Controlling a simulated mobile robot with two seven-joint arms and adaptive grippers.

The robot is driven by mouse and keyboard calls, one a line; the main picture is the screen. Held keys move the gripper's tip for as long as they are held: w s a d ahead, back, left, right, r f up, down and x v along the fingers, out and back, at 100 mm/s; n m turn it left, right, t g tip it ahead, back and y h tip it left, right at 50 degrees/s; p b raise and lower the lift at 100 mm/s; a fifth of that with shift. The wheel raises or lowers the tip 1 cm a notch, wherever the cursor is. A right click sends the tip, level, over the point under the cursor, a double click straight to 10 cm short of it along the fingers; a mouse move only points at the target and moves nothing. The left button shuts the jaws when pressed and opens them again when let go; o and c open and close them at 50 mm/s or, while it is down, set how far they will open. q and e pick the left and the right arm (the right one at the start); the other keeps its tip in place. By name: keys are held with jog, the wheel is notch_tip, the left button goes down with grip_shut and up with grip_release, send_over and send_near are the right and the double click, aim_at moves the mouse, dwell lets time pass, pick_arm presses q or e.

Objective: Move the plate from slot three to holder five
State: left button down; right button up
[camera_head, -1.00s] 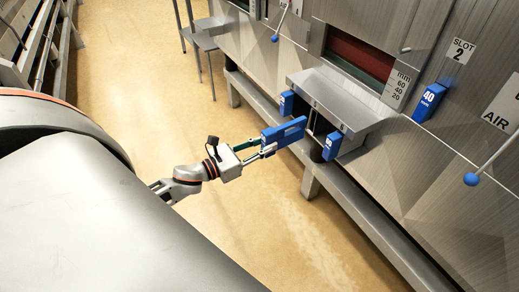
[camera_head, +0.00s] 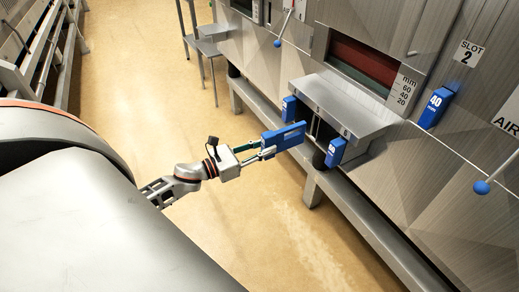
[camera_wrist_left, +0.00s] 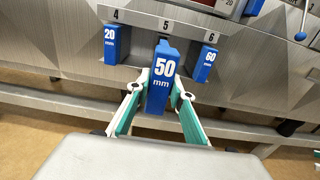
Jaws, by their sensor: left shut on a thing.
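The blue plate handle marked 50 mm (camera_wrist_left: 164,72) is held between the green-padded fingers of my left gripper (camera_wrist_left: 160,98). In the head view the blue plate (camera_head: 284,136) points at the steel holder rack (camera_head: 345,107), and my left gripper (camera_head: 262,152) is shut on it. In the wrist view the handle is lined up below the label 5 on the rack (camera_wrist_left: 180,22), between labels 4 and 6. The handle stands out in front of its neighbours. I cannot tell whether its far end is inside holder five. My right gripper is not in view.
A blue 20 mm handle (camera_wrist_left: 110,44) hangs under label 4 and a blue 60 mm handle (camera_wrist_left: 205,64) under label 6, close on both sides. A blue 40 mm handle (camera_head: 434,107) sits at slot 2. A steel rail runs below.

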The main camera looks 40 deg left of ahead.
aim_at(274, 143)
pick_arm(q)
jog(key=shift+x, duration=1.4)
jog(key=shift+w+d, duration=0.1)
jog(key=shift+w, duration=0.2)
jog(key=shift+b, duration=0.35)
dwell(0.5)
